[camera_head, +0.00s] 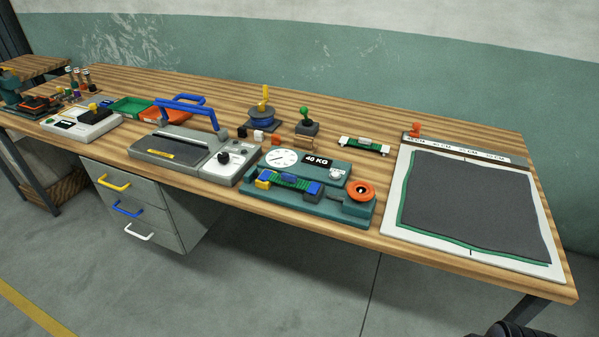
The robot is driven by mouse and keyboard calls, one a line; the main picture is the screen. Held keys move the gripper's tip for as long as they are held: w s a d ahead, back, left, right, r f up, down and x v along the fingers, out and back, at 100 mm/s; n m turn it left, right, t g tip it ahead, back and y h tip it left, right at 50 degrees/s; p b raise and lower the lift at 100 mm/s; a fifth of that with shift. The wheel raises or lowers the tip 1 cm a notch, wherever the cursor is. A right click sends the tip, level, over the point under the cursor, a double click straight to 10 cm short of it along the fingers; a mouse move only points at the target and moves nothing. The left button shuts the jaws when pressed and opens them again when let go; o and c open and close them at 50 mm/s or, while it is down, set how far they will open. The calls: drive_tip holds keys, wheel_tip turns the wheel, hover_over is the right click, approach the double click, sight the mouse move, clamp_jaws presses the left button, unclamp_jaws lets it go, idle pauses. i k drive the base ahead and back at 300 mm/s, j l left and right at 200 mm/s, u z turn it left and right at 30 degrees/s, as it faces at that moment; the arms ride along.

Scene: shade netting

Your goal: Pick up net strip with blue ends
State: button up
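A short green net strip (291,182) lies on the teal tester (341,207) marked 40 KG, near the middle of the bench. Blue shows at both of its ends, with a yellow block (263,183) at the left and a blue block (314,189) at the right. I cannot tell which blue belongs to the strip and which to the tester. A second green strip with white ends (364,146) lies on the bench behind and to the right. My gripper is not in view; only a dark rounded part shows at the bottom right edge.
A grey machine with a blue handle (189,113) stands left of the tester. A white board with dark netting (476,205) lies at the right. Green and orange trays (133,106) are at the left. Drawers (130,206) hang below.

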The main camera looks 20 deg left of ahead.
sight(283, 178)
drive_tip(key=u, duration=1.9)
